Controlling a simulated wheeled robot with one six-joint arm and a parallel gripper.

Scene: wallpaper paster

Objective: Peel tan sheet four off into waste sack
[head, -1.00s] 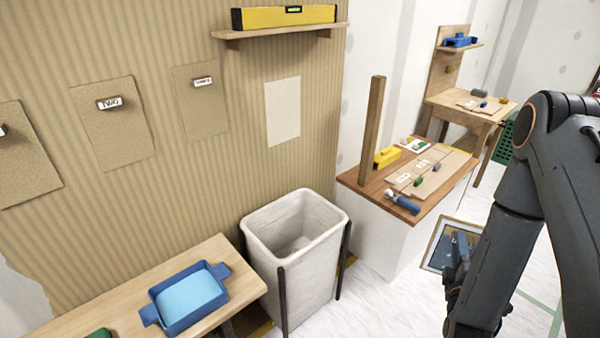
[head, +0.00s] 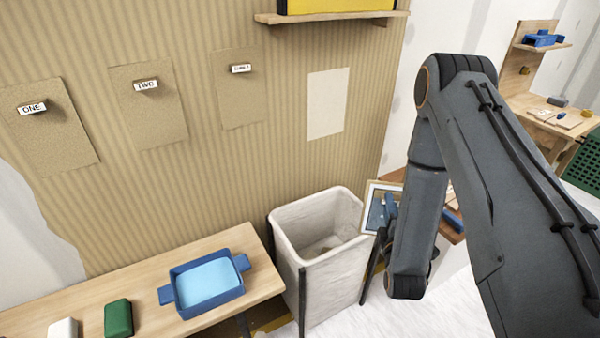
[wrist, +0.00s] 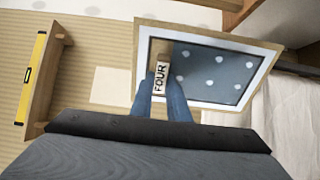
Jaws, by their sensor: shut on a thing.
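In the wrist view, my gripper (wrist: 167,88) has its blue fingers closed on a small tab marked FOUR (wrist: 160,77). The tab is on a panel (wrist: 218,75) with a tan edge, white border and dark, white-dotted middle, not plain tan. In the head view, the panel (head: 374,208) shows behind my arm, its left edge by the sack's right rear rim. The pale, open waste sack (head: 316,262) stands in a dark-legged stand. I cannot tell whether the panel is over its mouth. My arm hides part of the panel and most of the gripper (head: 391,208).
Tan sheets ONE (head: 50,130), TWO (head: 150,110) and THREE (head: 240,100) hang on the striped wall, beside a pale bare patch (head: 327,103). A shelf (head: 335,17) holds a yellow level. A bench (head: 262,283) with a blue tray (head: 208,287) stands left of the sack.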

